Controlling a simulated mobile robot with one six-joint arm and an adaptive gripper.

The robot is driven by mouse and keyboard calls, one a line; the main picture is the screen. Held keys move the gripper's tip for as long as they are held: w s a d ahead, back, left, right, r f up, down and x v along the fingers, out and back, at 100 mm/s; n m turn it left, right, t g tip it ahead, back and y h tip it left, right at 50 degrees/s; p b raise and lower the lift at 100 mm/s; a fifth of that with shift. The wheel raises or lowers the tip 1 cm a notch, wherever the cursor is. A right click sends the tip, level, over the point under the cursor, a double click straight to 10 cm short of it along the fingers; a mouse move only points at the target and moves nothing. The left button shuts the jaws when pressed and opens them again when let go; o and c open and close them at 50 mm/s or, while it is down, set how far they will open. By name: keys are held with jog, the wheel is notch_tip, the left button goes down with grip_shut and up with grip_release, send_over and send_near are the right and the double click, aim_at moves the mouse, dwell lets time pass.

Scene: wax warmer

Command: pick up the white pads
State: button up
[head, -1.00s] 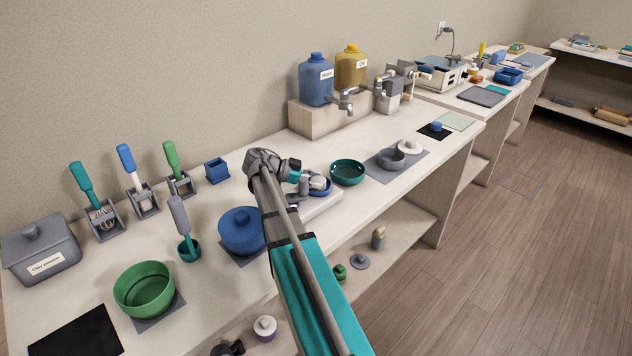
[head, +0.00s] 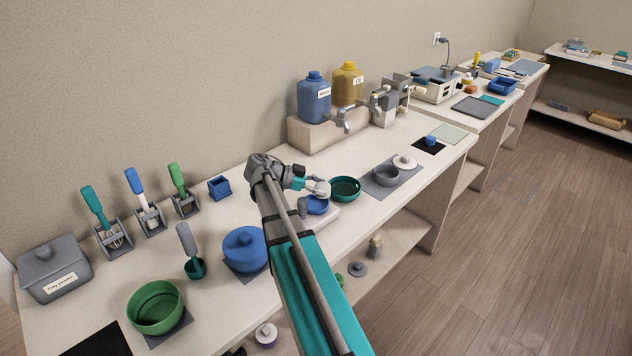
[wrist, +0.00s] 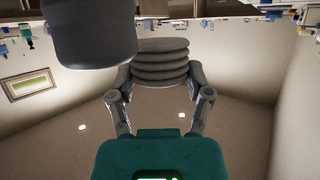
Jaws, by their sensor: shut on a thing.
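The white pads (head: 322,188) are a short round stack at my gripper (head: 308,187) in the head view. In the wrist view the pads (wrist: 160,62) look grey in shade, several discs one on another. My gripper (wrist: 161,76) is shut on them, with a finger on each side of the stack. It holds them just above a blue dish (head: 318,206) on a pale block (head: 326,221). The gap beneath the pads is small and hard to judge.
A teal bowl (head: 345,190) stands close to the right of the pads. A blue lidded pot (head: 244,250) is to the left. Blue (head: 313,99) and yellow (head: 347,84) jugs stand behind on a raised block. The counter between pot and jugs is fairly clear.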

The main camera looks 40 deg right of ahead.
jog(key=s+a+r+p, duration=0.2)
jog(key=s+r+p, duration=0.1)
jog(key=s, duration=0.6)
jog(key=shift+s+a+r+p, duration=0.15)
jog(key=shift+a+r+p, duration=0.2)
jog(key=shift+r, duration=0.45)
jog(key=shift+d, duration=0.1)
jog(key=shift+d, duration=0.1)
